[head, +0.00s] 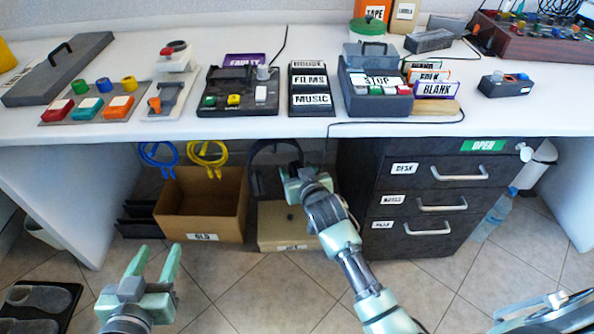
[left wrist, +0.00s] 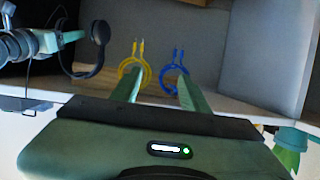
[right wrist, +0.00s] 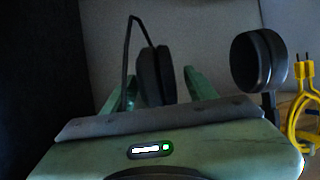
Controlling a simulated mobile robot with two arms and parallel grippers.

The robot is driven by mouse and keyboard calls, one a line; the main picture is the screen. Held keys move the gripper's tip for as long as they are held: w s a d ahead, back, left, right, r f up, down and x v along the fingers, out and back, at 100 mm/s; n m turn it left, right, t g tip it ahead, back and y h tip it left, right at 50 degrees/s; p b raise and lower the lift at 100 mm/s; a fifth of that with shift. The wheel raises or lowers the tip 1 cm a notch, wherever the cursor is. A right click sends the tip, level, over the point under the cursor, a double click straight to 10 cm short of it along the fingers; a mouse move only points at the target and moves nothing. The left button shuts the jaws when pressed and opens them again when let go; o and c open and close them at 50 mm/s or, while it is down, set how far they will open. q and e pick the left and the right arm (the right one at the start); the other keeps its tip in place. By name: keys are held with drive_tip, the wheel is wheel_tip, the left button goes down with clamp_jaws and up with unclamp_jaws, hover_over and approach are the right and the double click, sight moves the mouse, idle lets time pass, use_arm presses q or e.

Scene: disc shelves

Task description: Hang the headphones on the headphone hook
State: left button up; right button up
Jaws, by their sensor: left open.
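The black headphones (head: 262,152) are under the desk's front edge, band up, above a closed beige box. My right gripper (head: 303,180) is at their right ear cup. In the right wrist view that ear cup (right wrist: 157,75) sits between the fingers, and the other cup (right wrist: 258,60) is free to the right. The headphones also show at the upper left of the left wrist view (left wrist: 97,35). I cannot make out the headphone hook, nor whether the band touches it. My left gripper (head: 156,262) is open and empty, low in front of the desk.
A blue cable (head: 158,158) and a yellow cable (head: 207,155) hang under the desk above an open cardboard box (head: 200,205). The beige box (head: 285,228) is on the floor. A dark drawer cabinet (head: 420,200) stands close right of my right arm. The desktop (head: 330,45) holds several devices.

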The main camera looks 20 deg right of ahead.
drive_tip(key=shift+s, duration=0.1)
drive_tip(key=shift+s+r, duration=0.1)
drive_tip(key=shift+s, duration=0.1)
use_arm(q)
drive_tip(key=s+a+f+g+y+p, duration=0.2)
drive_tip(key=s+a+f+g, duration=0.2)
drive_tip(key=s+f+g, duration=0.3)
wheel_tip(320, 180, down, 2)
drive_tip(key=s, duration=0.2)
drive_tip(key=shift+s+p, duration=0.35)
use_arm(e)
drive_tip(key=v, duration=0.7)
